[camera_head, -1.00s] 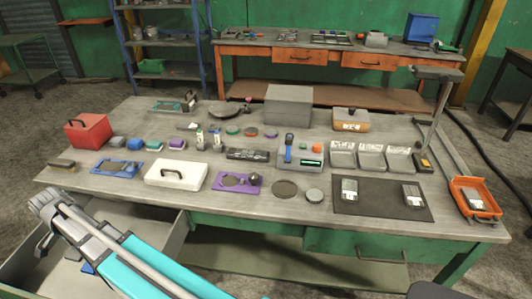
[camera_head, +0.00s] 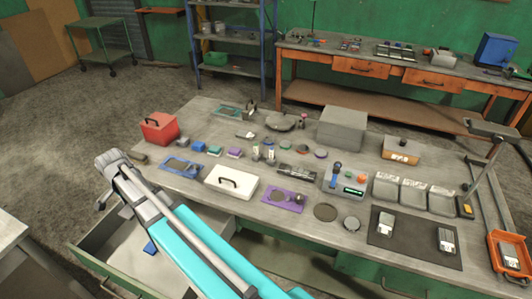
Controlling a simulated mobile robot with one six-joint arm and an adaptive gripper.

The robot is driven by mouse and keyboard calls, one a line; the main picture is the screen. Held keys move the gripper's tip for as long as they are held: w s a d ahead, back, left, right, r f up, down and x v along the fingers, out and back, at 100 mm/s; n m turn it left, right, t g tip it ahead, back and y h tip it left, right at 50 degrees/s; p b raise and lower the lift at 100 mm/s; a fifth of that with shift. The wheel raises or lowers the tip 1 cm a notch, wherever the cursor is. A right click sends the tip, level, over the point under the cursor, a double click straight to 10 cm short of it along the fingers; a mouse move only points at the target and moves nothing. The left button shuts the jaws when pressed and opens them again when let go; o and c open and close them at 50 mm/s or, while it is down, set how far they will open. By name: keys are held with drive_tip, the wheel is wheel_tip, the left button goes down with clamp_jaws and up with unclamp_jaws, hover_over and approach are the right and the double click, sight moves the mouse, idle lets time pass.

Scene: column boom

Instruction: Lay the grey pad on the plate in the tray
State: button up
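A small grey block-like pad (camera_head: 183,143) lies at the left of a row of coloured pads on the workbench, beside the red box. A flat grey disc (camera_head: 352,223) lies near the front edge. I cannot tell which of these is the grey pad. The blue tray (camera_head: 164,170) holds a dark flat piece, perhaps a plate (camera_head: 179,166). The purple tray (camera_head: 270,194) holds a dark round plate (camera_head: 277,196) and a knob. My gripper (camera_head: 103,196) appears left of the bench's front-left corner, apart from all these things. Its fingers are too small to judge.
A red box (camera_head: 159,128), a white case (camera_head: 231,182) and a large grey box (camera_head: 342,128) stand on the bench. An open drawer (camera_head: 85,250) juts out below my arm. A dark mat (camera_head: 411,238) with two devices lies front right.

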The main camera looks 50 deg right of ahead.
wheel_tip(320, 180, up, 8)
drive_tip(key=p, duration=0.6)
drive_tip(key=shift+p, duration=0.35)
drive_tip(key=shift+s, duration=0.15)
